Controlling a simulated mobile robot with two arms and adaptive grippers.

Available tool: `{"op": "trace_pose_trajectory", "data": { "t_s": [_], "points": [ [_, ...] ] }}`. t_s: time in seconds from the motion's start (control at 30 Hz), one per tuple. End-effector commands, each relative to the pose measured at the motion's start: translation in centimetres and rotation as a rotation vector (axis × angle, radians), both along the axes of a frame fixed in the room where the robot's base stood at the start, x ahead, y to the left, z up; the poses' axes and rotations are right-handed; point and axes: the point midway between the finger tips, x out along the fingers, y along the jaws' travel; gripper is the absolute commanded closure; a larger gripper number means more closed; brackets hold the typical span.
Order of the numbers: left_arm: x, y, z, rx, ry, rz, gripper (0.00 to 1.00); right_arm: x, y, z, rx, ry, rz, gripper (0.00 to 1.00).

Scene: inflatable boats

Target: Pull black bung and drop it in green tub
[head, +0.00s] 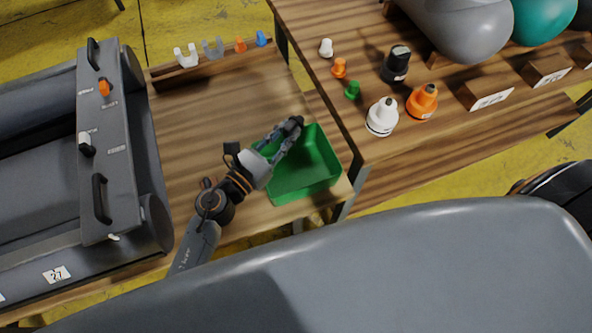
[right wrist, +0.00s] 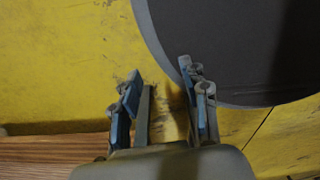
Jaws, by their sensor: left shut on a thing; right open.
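The green tub (head: 318,165) stands on the wooden table beside the grey boat. My left gripper (head: 290,127) is over the tub's far left part, shut on a small dark thing at its fingertips, which looks like the black bung (head: 294,122). The bung is small and partly hidden by the fingers. My right gripper (right wrist: 158,72) shows in the right wrist view, open and empty above the yellow floor. It is not seen in the head view.
The grey boat (head: 110,180) at left carries an orange plug (head: 104,87) and a white-and-black fitting (head: 86,145). Small clips and plugs stand on a back ledge (head: 220,62). A large grey surface fills the front.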

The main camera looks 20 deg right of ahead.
Motion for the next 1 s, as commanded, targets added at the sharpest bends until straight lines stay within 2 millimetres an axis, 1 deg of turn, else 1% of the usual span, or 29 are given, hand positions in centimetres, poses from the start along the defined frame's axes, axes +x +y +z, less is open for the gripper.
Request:
{"op": "trace_pose_trajectory", "data": {
  "t_s": [0.03, 0.2, 0.43, 0.57, 0.8, 0.83, 0.93, 0.97, 1.0],
  "points": [
    [0.0, 0.0, -0.6, -0.001, 0.001, 0.001, 1.0, 0.0, -0.3, -0.6, -0.003, -0.001, 0.001, 0.55],
    [0.0, 0.1, -2.5, -0.001, 0.001, 0.004, 1.0, 0.1, -0.9, -2.2, -0.011, -0.001, -0.002, 0.55],
    [0.0, 0.1, -5.2, -0.001, 0.002, 0.004, 1.0, 0.1, -1.1, -4.5, -0.014, -0.002, -0.004, 0.55],
    [0.0, 0.1, -5.7, -0.001, 0.001, 0.005, 1.0, 0.1, -1.1, -5.0, -0.014, -0.002, -0.004, 0.55],
    [0.0, 0.1, -5.6, 0.0, 0.0, 0.005, 1.0, 0.1, -1.1, -4.8, -0.013, -0.002, -0.003, 0.55],
    [0.0, 0.1, -5.6, 0.0, 0.0, 0.005, 0.79, 0.1, -1.1, -4.8, -0.013, -0.002, -0.003, 0.55],
    [0.0, 0.1, -5.6, 0.0, 0.0, 0.005, 0.58, 0.1, -1.1, -4.8, -0.013, -0.002, -0.003, 0.55],
    [0.0, 0.1, -5.6, 0.0, 0.0, 0.005, 0.54, 0.1, -1.0, -4.8, -0.013, -0.002, -0.003, 0.55],
    [0.0, 0.1, -5.6, 0.0, 0.0, 0.005, 0.54, 0.1, -1.0, -4.8, -0.012, -0.002, -0.002, 0.55]
  ]
}}
